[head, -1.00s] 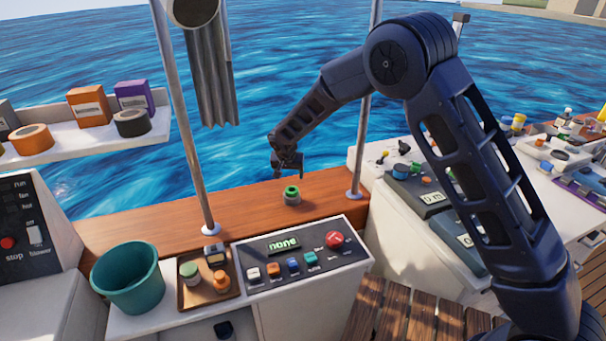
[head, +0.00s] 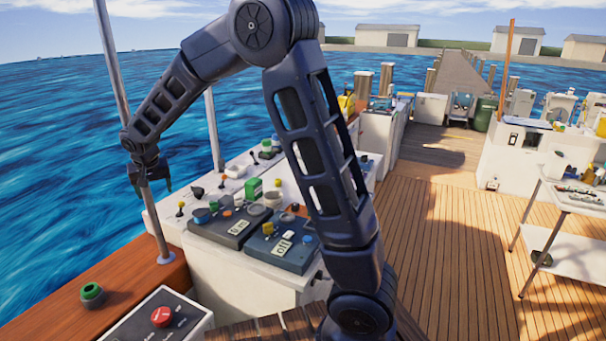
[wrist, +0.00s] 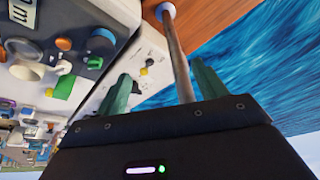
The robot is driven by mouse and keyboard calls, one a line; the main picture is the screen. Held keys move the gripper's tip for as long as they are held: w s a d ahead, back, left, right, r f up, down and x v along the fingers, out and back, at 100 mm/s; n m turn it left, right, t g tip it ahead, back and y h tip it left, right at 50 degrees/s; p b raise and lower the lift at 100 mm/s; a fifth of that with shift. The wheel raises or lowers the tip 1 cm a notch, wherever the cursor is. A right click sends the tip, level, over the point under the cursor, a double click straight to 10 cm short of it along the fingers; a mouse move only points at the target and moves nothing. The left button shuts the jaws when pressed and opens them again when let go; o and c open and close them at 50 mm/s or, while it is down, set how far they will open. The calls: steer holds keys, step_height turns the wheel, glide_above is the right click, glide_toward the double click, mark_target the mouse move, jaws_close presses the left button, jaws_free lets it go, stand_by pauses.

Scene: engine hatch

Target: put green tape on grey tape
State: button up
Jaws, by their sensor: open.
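A green tape roll (head: 92,291) lies flat on the wooden ledge at the lower left of the head view. A darker greyish band shows under it, which looks like the grey tape (head: 93,302); the two look stacked, but the edge between them is small. My gripper (head: 153,196) is open and empty, in the air above and to the right of the rolls, near a metal post. In the wrist view my gripper (wrist: 163,88) has its two green fingers apart, with the post showing between them. Neither tape shows in the wrist view.
The metal post (head: 133,150) rises from the wooden ledge (head: 140,278) close to my gripper. Control consoles (head: 240,222) with knobs and levers stand to the right. A panel with a red button (head: 162,316) is in front of the ledge. Deck (head: 430,250) is clear farther right.

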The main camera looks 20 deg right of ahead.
steer(key=s+d+r, duration=0.2)
steer(key=d+r, duration=0.2)
steer(key=d, duration=0.6)
steer(key=s+d+r+m, duration=0.15)
steer(key=d+r, duration=0.25)
steer(key=d, duration=0.6)
steer(key=s+d+r, duration=0.3)
steer(key=d+r, duration=0.1)
steer(key=d, duration=0.5)
steer(key=s+d+f+h, duration=0.1)
steer(key=s+d, duration=1.6)
steer(key=s, duration=0.3)
steer(key=shift+f+m+t, duration=0.2)
steer(key=shift+m+t, duration=0.15)
steer(key=shift+t, duration=0.05)
